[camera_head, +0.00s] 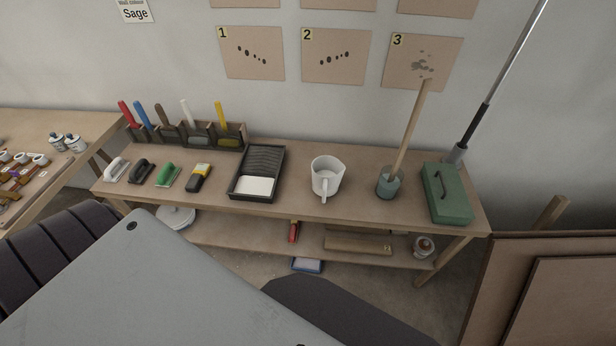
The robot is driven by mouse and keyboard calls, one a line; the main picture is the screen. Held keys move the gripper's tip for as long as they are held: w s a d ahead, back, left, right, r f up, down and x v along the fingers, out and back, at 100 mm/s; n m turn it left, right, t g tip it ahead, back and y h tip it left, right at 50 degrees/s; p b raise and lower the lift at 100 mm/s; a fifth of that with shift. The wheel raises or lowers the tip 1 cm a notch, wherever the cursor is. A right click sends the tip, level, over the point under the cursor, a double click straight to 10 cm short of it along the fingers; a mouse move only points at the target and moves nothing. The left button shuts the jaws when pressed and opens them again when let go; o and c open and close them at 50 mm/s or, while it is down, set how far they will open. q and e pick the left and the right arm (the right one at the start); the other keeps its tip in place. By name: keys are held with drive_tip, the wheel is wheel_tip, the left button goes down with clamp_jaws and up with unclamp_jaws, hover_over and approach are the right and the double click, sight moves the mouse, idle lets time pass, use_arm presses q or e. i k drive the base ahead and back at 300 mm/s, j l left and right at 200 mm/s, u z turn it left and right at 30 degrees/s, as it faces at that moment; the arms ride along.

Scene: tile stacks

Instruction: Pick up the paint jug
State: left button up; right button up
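A white paint jug (327,174) stands upright on the wooden workbench (300,205), right of its middle. Its open top shows, and its handle faces toward me. Nothing touches it. Neither of my grippers is in this view.
Left of the jug lies a black paint tray (262,160) with white in its well. Several hand tools lie at the left. Boards (520,285) lean at lower right.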

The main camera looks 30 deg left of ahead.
sight(327, 171)
drive_tip(key=u, duration=0.8)
